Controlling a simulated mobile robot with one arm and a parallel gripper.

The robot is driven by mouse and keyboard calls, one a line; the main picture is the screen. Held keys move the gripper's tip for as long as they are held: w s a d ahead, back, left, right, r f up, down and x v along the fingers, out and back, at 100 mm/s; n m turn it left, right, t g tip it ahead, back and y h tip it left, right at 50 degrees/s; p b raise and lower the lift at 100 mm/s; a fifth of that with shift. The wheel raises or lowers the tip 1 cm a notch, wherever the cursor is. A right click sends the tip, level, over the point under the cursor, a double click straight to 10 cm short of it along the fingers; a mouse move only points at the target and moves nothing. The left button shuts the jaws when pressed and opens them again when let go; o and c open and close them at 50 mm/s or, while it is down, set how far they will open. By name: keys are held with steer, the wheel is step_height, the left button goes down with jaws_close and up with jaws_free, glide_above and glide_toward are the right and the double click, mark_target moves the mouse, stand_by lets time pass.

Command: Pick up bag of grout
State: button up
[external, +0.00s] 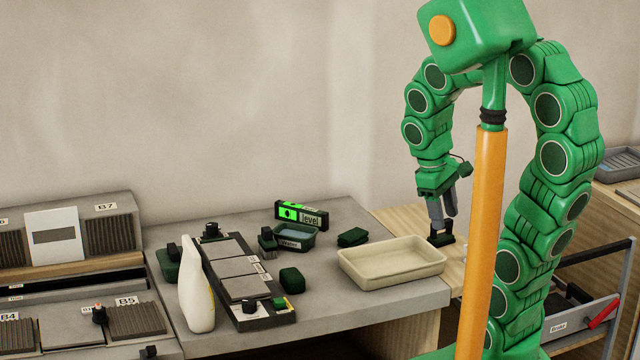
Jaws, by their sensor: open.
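A white, upright pouch-like thing (197,292), narrow at the top and with a yellowish patch on its right side, stands near the front left of the grey worktop; it looks like the bag of grout, but no label on it is readable. My gripper (441,226) points down at the right, over the wooden surface beyond the cream tray, far from the bag. Its grey fingers are open. A small black block (441,240) shows at the fingertips; I cannot tell whether they touch it.
A dark board with grey tiles (240,278) lies right of the bag. The cream tray (392,262), a green level (301,215), a small blue-green tray (297,237) and dark green blocks (292,280) share the worktop. Grey units labelled B5 and B7 (108,232) stand left.

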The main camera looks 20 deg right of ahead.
mark_target(192, 248)
steer(key=w+a+n+t+h, duration=0.1)
steer(key=w+a+n+t, duration=0.1)
steer(key=w+a+n, duration=0.5)
steer(key=w+a+n+t+h, duration=0.1)
steer(key=w+a+n+t, duration=0.2)
steer(key=a, duration=0.6)
steer(key=w+a+n+t+h, duration=0.1)
steer(key=w+a+n+t, duration=0.1)
steer(key=w+a+n, duration=0.4)
steer(key=s+a+n+t+y, duration=0.2)
steer(key=s+a+n, duration=0.2)
steer(key=a, duration=0.6)
steer(key=s+a+n+t+y, duration=0.2)
steer(key=s+a+n, duration=0.2)
steer(key=a, duration=0.6)
steer(key=s+a+f+n+t+y, duration=0.1)
steer(key=s+a+n, duration=0.3)
steer(key=a, duration=0.6)
steer(key=shift+s+a+n+t+y, duration=0.1)
steer(key=shift+a+n+t+y, duration=0.1)
steer(key=shift+n, duration=0.35)
steer(key=shift+a+n+t+y, duration=0.1)
steer(key=shift+n+t+y, duration=0.1)
steer(key=shift+n, duration=0.35)
steer(key=shift+d+x, duration=0.15)
steer(key=shift+x, duration=1.75)
steer(key=shift+d+x, duration=0.15)
steer(key=shift+x, duration=1.8)
steer(key=shift+r, duration=0.1)
jaws_close()
